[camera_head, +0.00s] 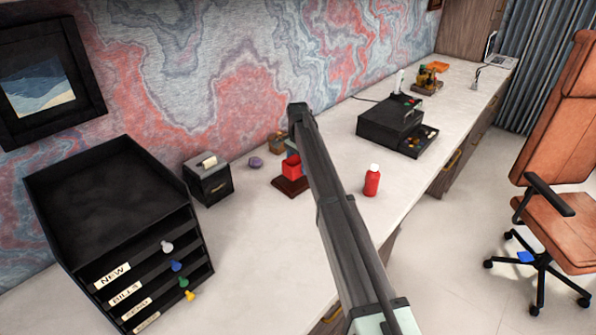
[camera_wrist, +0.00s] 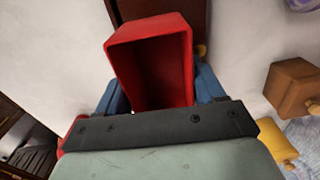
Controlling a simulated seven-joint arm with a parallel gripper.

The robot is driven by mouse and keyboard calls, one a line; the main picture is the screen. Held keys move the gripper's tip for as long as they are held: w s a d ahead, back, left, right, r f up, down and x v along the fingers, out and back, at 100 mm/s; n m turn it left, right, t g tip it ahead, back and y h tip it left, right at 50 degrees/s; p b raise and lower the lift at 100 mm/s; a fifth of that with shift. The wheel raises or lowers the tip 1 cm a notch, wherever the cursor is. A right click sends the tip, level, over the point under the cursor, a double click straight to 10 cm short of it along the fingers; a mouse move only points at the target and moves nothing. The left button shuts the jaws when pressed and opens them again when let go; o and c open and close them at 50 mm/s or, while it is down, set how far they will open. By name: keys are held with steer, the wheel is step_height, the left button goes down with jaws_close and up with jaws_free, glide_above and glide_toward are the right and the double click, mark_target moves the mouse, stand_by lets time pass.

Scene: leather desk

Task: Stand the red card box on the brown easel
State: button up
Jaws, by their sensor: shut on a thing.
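The red card box (camera_head: 291,167) is open-topped and shows just left of my arm in the head view. In the wrist view the red card box (camera_wrist: 150,45) sits between the two blue fingers of my gripper (camera_wrist: 160,92), which is shut on it. The brown easel (camera_head: 289,187) is low and dark, directly below the box in the head view. Part of its brown surface (camera_wrist: 165,9) shows behind the box in the wrist view. I cannot tell whether the box touches the easel. My arm hides the gripper in the head view.
A red bottle (camera_head: 372,181) stands right of my arm. A small black box (camera_head: 208,180), a purple stone-like thing (camera_head: 256,162) and a brown wooden block (camera_wrist: 294,88) are near the easel. A black letter tray (camera_head: 120,230) fills the left. The front desk area is clear.

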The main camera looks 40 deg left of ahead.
steer(key=shift+f, duration=1.6)
steer(key=shift+f, duration=0.15)
steer(key=o, duration=0.9)
steer(key=shift+o, duration=0.2)
step_height(320, 180, up, 12)
steer(key=shift+r, duration=0.2)
